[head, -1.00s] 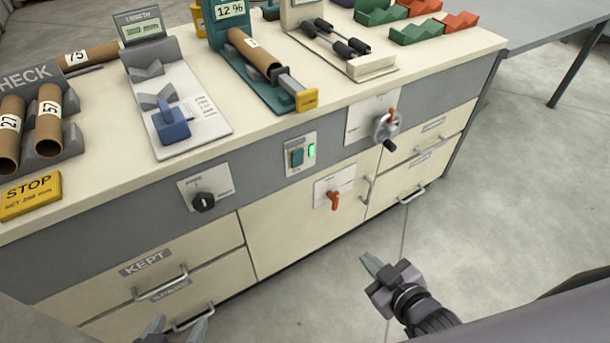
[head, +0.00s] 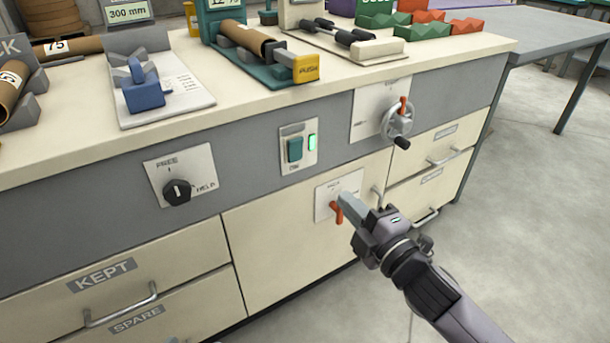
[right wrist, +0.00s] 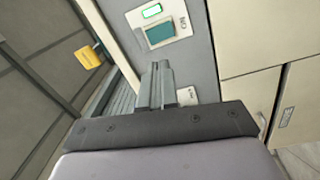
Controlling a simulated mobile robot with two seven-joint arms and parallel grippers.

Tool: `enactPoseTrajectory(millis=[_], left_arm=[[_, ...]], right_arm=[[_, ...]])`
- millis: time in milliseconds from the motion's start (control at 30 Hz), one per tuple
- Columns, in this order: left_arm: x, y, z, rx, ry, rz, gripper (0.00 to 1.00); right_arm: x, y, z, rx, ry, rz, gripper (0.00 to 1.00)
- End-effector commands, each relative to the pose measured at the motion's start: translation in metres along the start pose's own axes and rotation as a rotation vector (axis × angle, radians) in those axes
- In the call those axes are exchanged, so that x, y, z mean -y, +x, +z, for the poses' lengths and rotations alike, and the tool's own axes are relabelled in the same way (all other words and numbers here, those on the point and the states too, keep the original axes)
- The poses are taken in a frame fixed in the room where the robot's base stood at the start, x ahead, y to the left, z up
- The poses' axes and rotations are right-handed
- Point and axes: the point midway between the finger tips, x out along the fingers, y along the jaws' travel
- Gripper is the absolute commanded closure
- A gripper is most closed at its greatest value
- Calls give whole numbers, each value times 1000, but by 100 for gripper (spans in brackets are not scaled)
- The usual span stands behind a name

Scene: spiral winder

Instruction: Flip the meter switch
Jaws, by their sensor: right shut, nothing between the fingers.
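A teal rocker switch (head: 295,148) sits on a pale plate on the grey front panel, with a lit green lamp (head: 312,140) to its right. Its small label is hard to read. In the right wrist view the switch (right wrist: 160,32) and the lit lamp (right wrist: 152,11) are beyond the fingertips, with a visible gap. My right gripper (head: 349,206) is shut and empty, below and right of the switch in the head view. It partly covers the plate of an orange lever (head: 337,211). Its fingers show in the right wrist view (right wrist: 155,85). My left gripper is not in view.
A black FREE/HELD knob (head: 177,191) is left of the switch, and a handwheel (head: 397,118) with an orange lever is to the right. Drawer handles (head: 120,305) stick out below. The worktop edge (head: 240,107) overhangs the panel; the floor at right is clear.

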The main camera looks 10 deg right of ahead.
Motion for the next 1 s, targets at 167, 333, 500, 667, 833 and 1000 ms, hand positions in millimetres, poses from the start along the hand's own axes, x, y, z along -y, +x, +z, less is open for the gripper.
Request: enactPoseTrajectory(millis=[167,333,500,667,833,1000], left_arm=[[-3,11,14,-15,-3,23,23],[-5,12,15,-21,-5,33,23],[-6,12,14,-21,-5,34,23],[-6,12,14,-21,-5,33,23],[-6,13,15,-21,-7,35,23],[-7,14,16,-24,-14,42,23]], right_arm=[[3,9,0,-29,-134,55,100],[-1,12,-1,-39,-189,77,100],[-2,12,-2,-40,-199,80,100],[-2,12,-1,-40,-197,79,100],[-2,16,-1,-39,-196,79,100],[-4,32,-2,-40,-197,81,100]])
